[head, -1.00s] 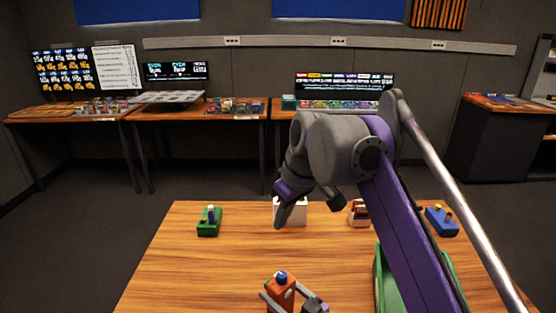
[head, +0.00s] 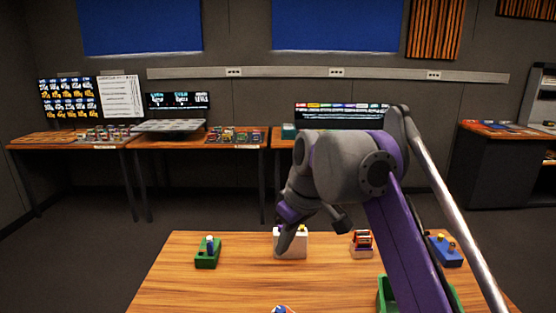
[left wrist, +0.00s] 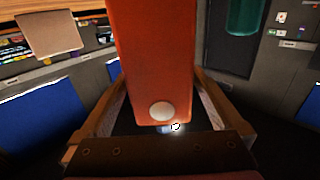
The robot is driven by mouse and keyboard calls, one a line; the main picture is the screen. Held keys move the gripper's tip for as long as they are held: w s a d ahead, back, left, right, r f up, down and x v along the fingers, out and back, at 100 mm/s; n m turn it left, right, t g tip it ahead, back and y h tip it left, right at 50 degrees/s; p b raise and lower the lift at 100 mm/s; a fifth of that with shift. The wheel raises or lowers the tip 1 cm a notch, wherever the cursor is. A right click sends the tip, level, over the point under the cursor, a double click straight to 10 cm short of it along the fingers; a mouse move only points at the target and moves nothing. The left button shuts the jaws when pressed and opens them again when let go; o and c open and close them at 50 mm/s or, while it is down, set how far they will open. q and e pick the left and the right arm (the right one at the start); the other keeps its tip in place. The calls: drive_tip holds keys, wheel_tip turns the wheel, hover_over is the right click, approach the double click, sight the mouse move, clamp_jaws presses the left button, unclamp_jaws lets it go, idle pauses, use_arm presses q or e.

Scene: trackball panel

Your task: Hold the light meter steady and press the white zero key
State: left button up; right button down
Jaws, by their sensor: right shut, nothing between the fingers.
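The light meter appears to be the orange-red box (left wrist: 155,55) filling the middle of the left wrist view. A round white key (left wrist: 162,111) sits near its lower end there. My left gripper (left wrist: 160,82) has one finger along each side of the box, and both seem to touch it. In the head view only a blue knob (head: 280,310) and a sliver of the box show at the bottom edge; my left gripper is out of that picture. My right gripper (head: 282,246) is shut and empty, pointing down in front of a white box, apart from the orange-red box.
On the wooden table (head: 190,290) stand a green box with a lever (head: 207,253), a white box (head: 293,245), a small red-and-white device (head: 362,244) and a blue box (head: 445,252). A green tray (head: 385,294) lies behind my right arm. The left front table is clear.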

use_arm(q)
drive_tip(key=v, duration=1.2)
drive_tip(key=v, duration=0.6)
idle(0.8)
drive_tip(key=shift+r, duration=0.15)
wheel_tip(320, 180, up, 4)
drive_tip(key=shift+f+p, duration=0.1)
drive_tip(key=shift+p, duration=1.05)
drive_tip(key=shift+s+d, duration=0.1)
